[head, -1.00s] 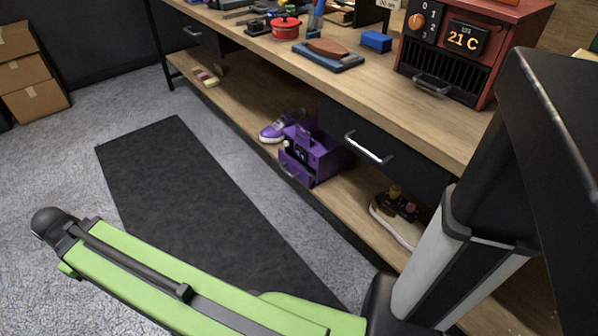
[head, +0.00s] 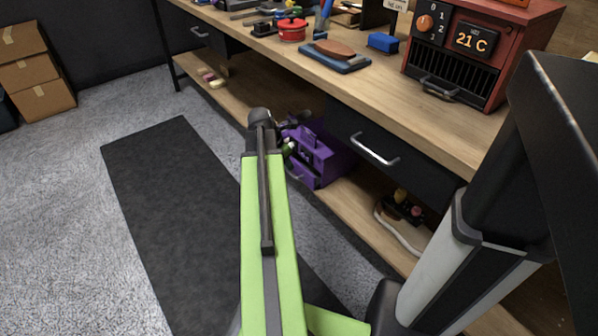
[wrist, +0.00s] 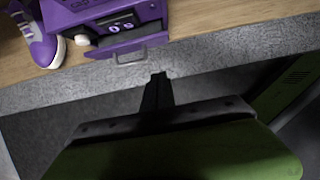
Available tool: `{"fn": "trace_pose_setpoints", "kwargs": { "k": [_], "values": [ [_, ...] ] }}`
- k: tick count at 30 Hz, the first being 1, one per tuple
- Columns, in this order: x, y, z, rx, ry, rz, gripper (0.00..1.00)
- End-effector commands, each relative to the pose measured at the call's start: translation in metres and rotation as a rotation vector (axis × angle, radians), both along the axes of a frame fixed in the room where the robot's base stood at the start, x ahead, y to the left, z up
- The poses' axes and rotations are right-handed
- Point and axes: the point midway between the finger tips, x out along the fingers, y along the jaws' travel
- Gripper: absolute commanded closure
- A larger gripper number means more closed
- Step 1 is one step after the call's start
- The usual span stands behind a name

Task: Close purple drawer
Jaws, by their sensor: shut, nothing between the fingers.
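The purple box (head: 322,152) stands on the lower wooden shelf, partly hidden behind my raised green arm in the head view. In the wrist view the box (wrist: 85,10) is at the top, with a small display on its front. Its purple drawer (wrist: 128,46) juts out below the display, with a dark gap above its front panel, so it is partly open. A light handle (wrist: 130,58) is on the drawer front. My gripper (wrist: 157,79) is shut and empty, a little in front of the drawer and slightly right of the handle, apart from it.
A purple sneaker (wrist: 45,42) is left of the box. The floor with the black mat (head: 165,220) is clear.

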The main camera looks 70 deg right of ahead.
Motion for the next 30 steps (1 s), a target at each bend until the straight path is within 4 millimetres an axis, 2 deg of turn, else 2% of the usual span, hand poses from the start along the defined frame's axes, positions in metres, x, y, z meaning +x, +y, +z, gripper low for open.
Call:
{"fn": "trace_pose_setpoints", "kwargs": {
  "k": [9, 15, 16, 21, 30],
  "values": [
    [-0.01, -0.019, -0.067, 0.0, -0.002, -0.001, 1.0],
    [-0.019, -0.033, -0.101, 0.0, -0.002, -0.001, 1.0],
    [-0.023, -0.039, -0.092, -0.001, -0.001, -0.001, 1.0],
    [-0.035, -0.057, -0.09, 0.001, -0.001, -0.001, 1.0],
    [-0.039, -0.063, -0.09, -0.001, -0.002, 0.001, 1.0]
  ]
}}
